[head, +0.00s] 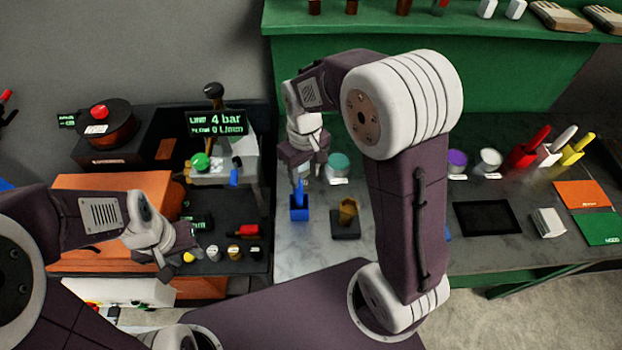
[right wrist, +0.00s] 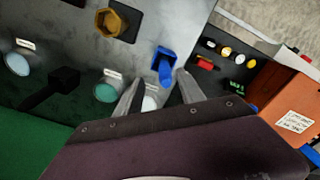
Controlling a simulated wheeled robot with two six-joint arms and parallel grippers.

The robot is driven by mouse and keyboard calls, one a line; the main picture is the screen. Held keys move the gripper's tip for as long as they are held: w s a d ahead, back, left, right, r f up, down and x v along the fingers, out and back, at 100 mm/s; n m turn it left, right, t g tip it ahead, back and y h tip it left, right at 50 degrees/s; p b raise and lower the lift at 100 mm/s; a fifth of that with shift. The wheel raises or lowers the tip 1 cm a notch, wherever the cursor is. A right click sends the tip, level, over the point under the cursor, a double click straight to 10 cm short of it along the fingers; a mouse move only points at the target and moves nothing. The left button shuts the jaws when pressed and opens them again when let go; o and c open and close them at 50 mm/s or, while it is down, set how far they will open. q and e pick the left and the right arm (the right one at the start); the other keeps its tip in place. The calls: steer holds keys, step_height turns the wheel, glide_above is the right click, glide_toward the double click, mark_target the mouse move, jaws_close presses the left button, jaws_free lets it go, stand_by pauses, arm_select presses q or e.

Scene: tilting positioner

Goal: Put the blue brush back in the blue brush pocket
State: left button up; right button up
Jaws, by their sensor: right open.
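The blue brush (head: 299,192) stands upright with its lower end inside the blue brush pocket (head: 299,213) on the grey bench. In the right wrist view, the blue brush (right wrist: 162,55) and the pocket (right wrist: 166,73) show just beyond my fingertips. My right gripper (head: 307,180) is open, pointing down close above the brush. In the right wrist view its two fingers (right wrist: 157,88) are spread with nothing held between them. My left gripper (head: 168,272) hangs at the left over the dark and orange equipment; its jaws are too unclear to judge.
A brown hex piece (head: 347,211) on a dark block and a teal round pot (head: 338,166) stand close by. Red (head: 527,150), white (head: 556,147) and yellow (head: 578,150) brushes stand at the right. My right arm hides the mid-bench.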

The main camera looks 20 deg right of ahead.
steer(key=s+d+f+m+t, duration=0.1)
steer(key=s+d+f+m, duration=0.1)
steer(key=s, duration=0.4)
steer(key=s+d+f+m, duration=0.1)
steer(key=s+d+m, duration=0.15)
steer(key=s, duration=0.35)
arm_select(q)
step_height(320, 180, down, 4)
steer(key=b, duration=0.4)
steer(key=shift+f, duration=0.2)
arm_select(e)
steer(key=shift+n, duration=0.25)
steer(key=f, duration=0.2)
steer(key=w+f, duration=0.1)
steer(key=f, duration=0.1)
steer(key=shift+f, duration=0.25)
arm_select(q)
steer(key=shift+s, duration=0.1)
